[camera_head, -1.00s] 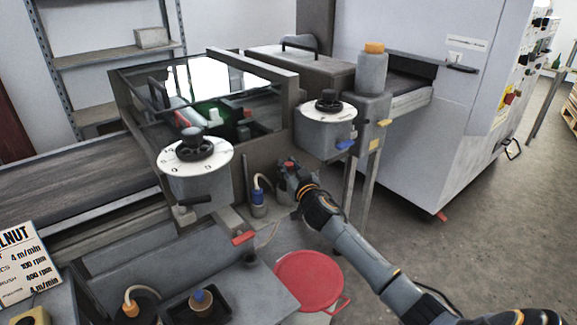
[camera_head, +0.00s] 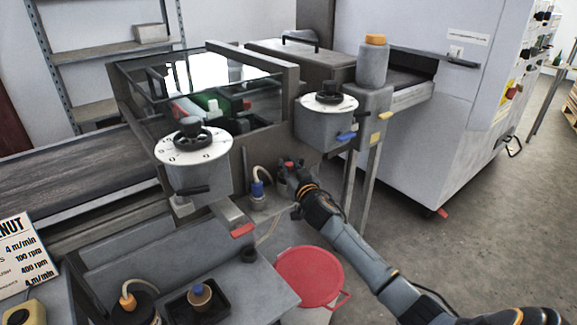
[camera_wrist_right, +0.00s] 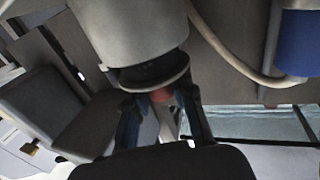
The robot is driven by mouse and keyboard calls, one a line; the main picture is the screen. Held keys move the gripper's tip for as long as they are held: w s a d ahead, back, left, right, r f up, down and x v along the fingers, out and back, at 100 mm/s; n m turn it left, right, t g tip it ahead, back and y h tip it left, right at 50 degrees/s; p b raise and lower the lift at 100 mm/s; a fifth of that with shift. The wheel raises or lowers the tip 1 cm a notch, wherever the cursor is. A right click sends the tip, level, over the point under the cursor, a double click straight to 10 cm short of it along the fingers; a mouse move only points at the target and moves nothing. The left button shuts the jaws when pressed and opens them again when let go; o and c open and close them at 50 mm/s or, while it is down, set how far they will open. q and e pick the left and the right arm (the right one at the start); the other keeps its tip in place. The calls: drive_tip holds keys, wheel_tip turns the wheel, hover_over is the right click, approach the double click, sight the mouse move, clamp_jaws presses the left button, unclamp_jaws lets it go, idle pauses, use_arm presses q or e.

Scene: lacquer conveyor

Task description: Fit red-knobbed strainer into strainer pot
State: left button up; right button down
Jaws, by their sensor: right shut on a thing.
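My right gripper (camera_head: 291,180) is beside the machine frame, to the right of the blue-capped hose fitting in the head view. In the right wrist view my right gripper (camera_wrist_right: 163,118) is shut on the red knob (camera_wrist_right: 162,96). The strainer's grey disc (camera_wrist_right: 150,78) lies just beyond the knob. A grey cylinder (camera_wrist_right: 138,30), which looks like the strainer pot, is right behind the disc, with a dark band between them. How far the strainer sits in the pot cannot be told. In the head view the gripper largely hides both. My left gripper is not in view.
A blue-capped fitting (camera_head: 258,188) with a pale hose stands close left of the gripper. A red-lidded bucket (camera_head: 308,275) stands below. A red-tipped lever (camera_head: 242,230) and a grey drum with a handwheel (camera_head: 326,120) are nearby. Open floor lies at the right.

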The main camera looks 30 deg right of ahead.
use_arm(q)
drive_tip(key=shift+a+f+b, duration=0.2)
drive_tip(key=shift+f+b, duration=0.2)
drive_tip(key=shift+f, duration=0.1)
use_arm(e)
drive_tip(key=shift+f, duration=0.6)
use_arm(q)
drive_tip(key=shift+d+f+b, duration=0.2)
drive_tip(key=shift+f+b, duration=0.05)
drive_tip(key=shift+b, duration=0.05)
use_arm(e)
drive_tip(key=shift+f, duration=0.35)
drive_tip(key=c, duration=1)
unclamp_jaws()
drive_tip(key=shift+c, duration=0.2)
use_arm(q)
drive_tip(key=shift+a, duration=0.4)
use_arm(e)
drive_tip(key=v, duration=0.8)
